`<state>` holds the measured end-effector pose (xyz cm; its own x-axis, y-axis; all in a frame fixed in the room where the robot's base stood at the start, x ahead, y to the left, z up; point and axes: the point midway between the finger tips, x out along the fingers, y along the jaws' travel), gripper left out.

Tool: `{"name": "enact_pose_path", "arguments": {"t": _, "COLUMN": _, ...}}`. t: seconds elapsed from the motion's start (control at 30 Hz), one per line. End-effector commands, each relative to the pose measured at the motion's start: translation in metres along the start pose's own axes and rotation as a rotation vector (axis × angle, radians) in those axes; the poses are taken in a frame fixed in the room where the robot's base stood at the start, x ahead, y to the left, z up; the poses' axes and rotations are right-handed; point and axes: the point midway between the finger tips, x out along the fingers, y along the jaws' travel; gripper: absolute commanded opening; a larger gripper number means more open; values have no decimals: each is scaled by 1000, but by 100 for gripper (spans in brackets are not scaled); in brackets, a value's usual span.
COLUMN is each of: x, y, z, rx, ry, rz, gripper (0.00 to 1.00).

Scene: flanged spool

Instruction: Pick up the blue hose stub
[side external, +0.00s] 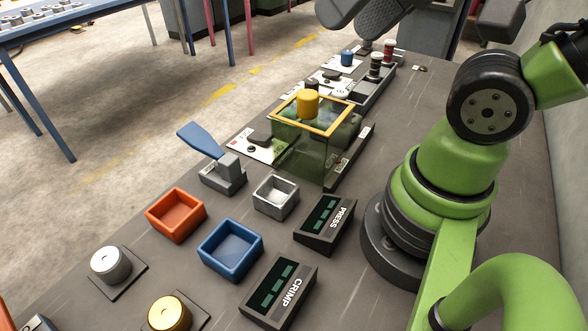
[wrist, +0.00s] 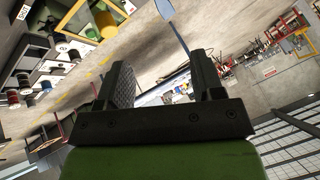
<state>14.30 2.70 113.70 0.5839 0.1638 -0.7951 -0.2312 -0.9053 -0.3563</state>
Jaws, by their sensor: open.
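A small blue cylinder (side external: 347,57), which looks like the blue hose stub, stands on a white card towards the far end of the bench. In the wrist view a small blue spot (wrist: 46,86) at the far left may be the same piece. My gripper (wrist: 163,78) is open, its two dark fingers wide apart with nothing between them. It points out across the room, well away from the blue piece.
A clear box with a yellow rim (side external: 340,127) and yellow knob stands mid-bench. Dark and red spools (side external: 376,66) stand close to the blue piece. A blue lever (side external: 202,141), an orange tray (side external: 163,229), a blue tray (side external: 216,272) and a CRIMP panel (side external: 281,291) are nearer.

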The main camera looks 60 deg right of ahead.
Motion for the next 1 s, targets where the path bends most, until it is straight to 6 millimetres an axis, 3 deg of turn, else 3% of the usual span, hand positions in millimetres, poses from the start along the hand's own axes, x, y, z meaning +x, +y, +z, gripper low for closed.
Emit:
{"name": "enact_pose_path", "arguments": {"t": 0.17, "x": 2, "y": 2, "z": -5, "rx": 67, "ry": -7, "rz": 19, "gripper": 61}}
{"name": "enact_pose_path", "arguments": {"t": 0.27, "x": 10, "y": 8, "z": -20, "rx": 261, "ry": -23, "rz": 74, "gripper": 61}}
{"name": "enact_pose_path", "arguments": {"t": 0.37, "x": 24, "y": 23, "z": -42, "rx": 582, "ry": -33, "rz": 166, "gripper": 61}}
{"name": "enact_pose_path", "arguments": {"t": 0.57, "x": 62, "y": 76, "z": -85, "rx": 1333, "ry": 23, "rz": 380, "gripper": 61}}
{"name": "enact_pose_path", "arguments": {"t": 0.7, "x": 91, "y": 127, "z": -101, "rx": 1852, "ry": 119, "rz": 531, "gripper": 61}}
{"name": "enact_pose_path", "arguments": {"t": 0.9, "x": 126, "y": 200, "z": -99, "rx": 2463, "ry": 316, "rz": 720, "gripper": 61}}
{"name": "enact_pose_path", "arguments": {"t": 1.0, "x": 137, "y": 224, "z": -93, "rx": 2653, "ry": 402, "rz": 778, "gripper": 61}}
